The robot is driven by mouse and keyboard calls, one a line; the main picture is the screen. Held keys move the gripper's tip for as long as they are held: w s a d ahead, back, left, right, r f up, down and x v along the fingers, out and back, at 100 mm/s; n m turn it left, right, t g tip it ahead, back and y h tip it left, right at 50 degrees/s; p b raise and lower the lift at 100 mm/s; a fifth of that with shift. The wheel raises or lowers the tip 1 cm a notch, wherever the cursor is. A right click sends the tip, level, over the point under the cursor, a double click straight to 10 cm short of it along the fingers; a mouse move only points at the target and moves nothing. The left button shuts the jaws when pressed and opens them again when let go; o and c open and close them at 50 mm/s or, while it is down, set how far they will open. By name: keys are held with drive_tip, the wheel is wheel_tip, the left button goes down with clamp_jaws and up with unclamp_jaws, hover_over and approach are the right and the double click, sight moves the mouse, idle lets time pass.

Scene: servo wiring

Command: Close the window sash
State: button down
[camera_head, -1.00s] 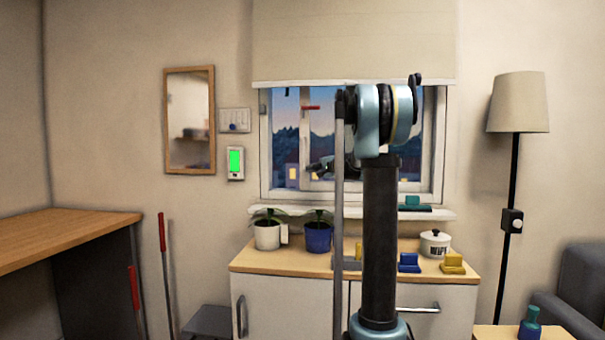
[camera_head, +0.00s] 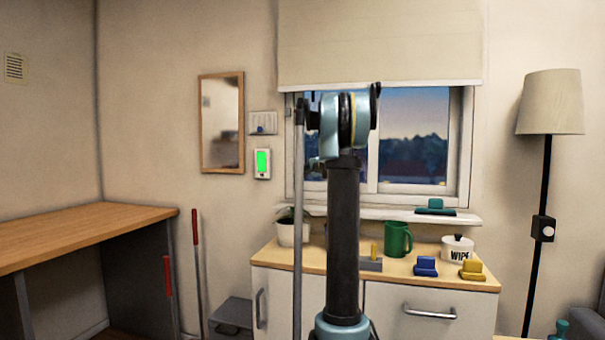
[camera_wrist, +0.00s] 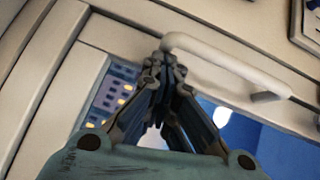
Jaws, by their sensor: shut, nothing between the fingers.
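The window (camera_head: 466,145) is on the back wall, with a dusk scene behind its glass. My arm covers much of its left half in the head view, so the sash's position there is hard to tell. In the wrist view, a pale window frame (camera_wrist: 50,75) runs diagonally beside glass with lit building windows. A white bar handle (camera_wrist: 230,68) crosses the upper middle. My gripper (camera_wrist: 163,62) is shut and empty, its fingertips at the handle's left end. I cannot tell whether they touch it. In the head view the gripper is mostly hidden around the window's lower left.
A cabinet (camera_head: 385,298) below holds a white pot (camera_head: 290,233), a green mug (camera_head: 398,239), a lidded WIPE jar (camera_head: 457,250), and small blue and yellow blocks. A dark green item (camera_head: 435,208) sits on the sill. A blind (camera_head: 380,45) hangs above; a lamp (camera_head: 552,100) stands right.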

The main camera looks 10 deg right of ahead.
drive_tip(key=shift+a, duration=0.25)
drive_tip(key=v, duration=1.2)
drive_tip(key=s+a+f+n+g, duration=0.2)
drive_tip(key=s+a+f+n, duration=0.1)
drive_tip(key=s+a+f, duration=0.4)
drive_tip(key=s+a+f+n+g+y, duration=0.1)
drive_tip(key=s+a+f+n+g, duration=0.2)
drive_tip(key=s, duration=0.7)
drive_tip(key=s+a+f+n+g, duration=0.2)
drive_tip(key=s+a+f, duration=0.5)
drive_tip(key=s, duration=0.1)
drive_tip(key=s+d+f+n+g+h, duration=0.2)
drive_tip(key=s+f+g+h, duration=0.1)
drive_tip(key=s+f, duration=0.8)
drive_tip(key=s+d+f+n+g+h, duration=0.2)
drive_tip(key=s+f, duration=0.9)
drive_tip(key=s, duration=0.6)
drive_tip(key=shift+s+n+g+h, duration=0.25)
drive_tip(key=shift+n+g+h, duration=0.15)
drive_tip(key=shift+n+g, duration=0.25)
drive_tip(key=shift+f, duration=0.15)
